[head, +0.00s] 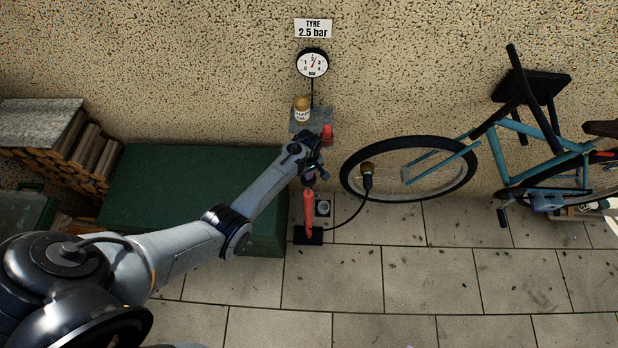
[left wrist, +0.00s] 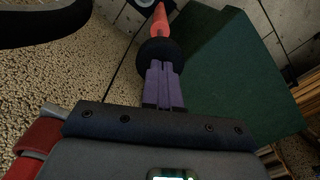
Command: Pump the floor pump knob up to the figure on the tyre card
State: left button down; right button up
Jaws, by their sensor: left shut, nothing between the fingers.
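The tyre card (head: 313,28) on the wall reads 2.5 bar. The round gauge (head: 312,63) below it has a red needle pointing up and slightly right; its exact reading is too small to tell. The red floor pump (head: 308,212) stands upright on a dark base. My left gripper (head: 309,179) is shut and empty above the pump. In the left wrist view its purple fingers (left wrist: 165,84) lie together, pointing at the round black knob (left wrist: 158,55) on top of the red pump (left wrist: 159,20). I cannot tell whether they touch it. The right gripper is not in view.
A green box (head: 165,190) and stacked firewood (head: 90,150) stand left. A small wall shelf (head: 322,118) holds a labelled container (head: 302,112) near my wrist. A red item (head: 327,135) is beside it. A teal bicycle (head: 520,130) stands right; a black hose (head: 352,213) runs towards its wheel. The front paving is clear.

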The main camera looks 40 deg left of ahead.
pick_arm(q)
notch_tip(320, 180, down, 8)
jog(key=b, duration=0.5)
jog(key=shift+r, duration=0.15)
